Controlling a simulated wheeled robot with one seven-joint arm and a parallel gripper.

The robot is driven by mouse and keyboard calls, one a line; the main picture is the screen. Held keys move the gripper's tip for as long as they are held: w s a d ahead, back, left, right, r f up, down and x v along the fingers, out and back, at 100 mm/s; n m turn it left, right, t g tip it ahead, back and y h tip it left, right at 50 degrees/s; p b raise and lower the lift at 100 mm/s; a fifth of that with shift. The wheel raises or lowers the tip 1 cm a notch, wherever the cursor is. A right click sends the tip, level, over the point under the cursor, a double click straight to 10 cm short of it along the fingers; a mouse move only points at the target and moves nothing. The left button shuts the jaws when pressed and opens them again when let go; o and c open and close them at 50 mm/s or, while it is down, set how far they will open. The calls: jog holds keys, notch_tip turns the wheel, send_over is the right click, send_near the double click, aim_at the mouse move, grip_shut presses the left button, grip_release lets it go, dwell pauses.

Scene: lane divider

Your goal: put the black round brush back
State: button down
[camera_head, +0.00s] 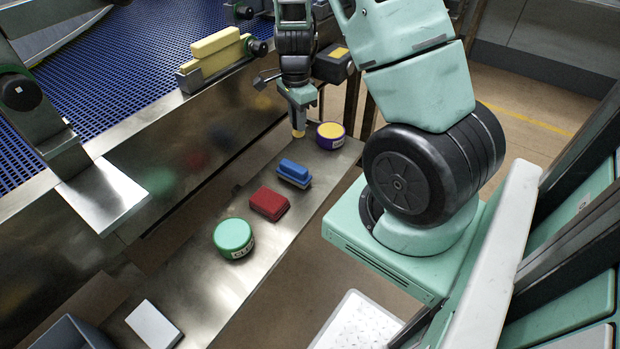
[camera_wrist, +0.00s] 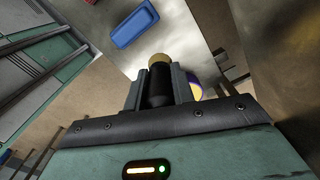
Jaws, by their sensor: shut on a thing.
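The black round brush (camera_wrist: 159,84) stands between my gripper's two fingers in the wrist view, a dark cylinder with a tan tip. My gripper (camera_head: 298,102) is shut on it and points down over the far end of the narrow metal shelf (camera_head: 196,290). In the head view only the brush's pale yellowish tip (camera_head: 298,133) shows clearly below the fingers. The tip is close to the shelf's surface; I cannot tell whether it touches. The fingers hide most of the brush.
A purple tin with a yellow top (camera_head: 330,135) stands just right of the brush. A blue brush (camera_head: 293,172), a red block (camera_head: 269,205), a green tin (camera_head: 233,237) and a white block (camera_head: 153,325) line the shelf nearer. A metal wall and blue conveyor (camera_head: 130,60) lie left.

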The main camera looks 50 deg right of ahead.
jog(key=d+m, duration=0.1)
jog(key=m, duration=0.1)
jog(key=s+d+f+m+b, duration=0.1)
jog(key=m, duration=0.1)
jog(key=d+m+b, duration=0.1)
jog(key=d+m, duration=0.1)
jog(key=shift+s+d+f, duration=0.1)
jog(key=shift+s+f, duration=0.05)
jog(key=shift+s, duration=0.25)
jog(key=shift+f, duration=0.1)
notch_tip(320, 180, down, 10)
jog(key=shift+r+b, duration=0.25)
jog(key=shift+b, duration=0.65)
jog(key=shift+f, duration=0.4)
jog(key=c, duration=1.2)
grip_release()
jog(key=shift+r+b, duration=0.1)
jog(key=shift+b, duration=0.3)
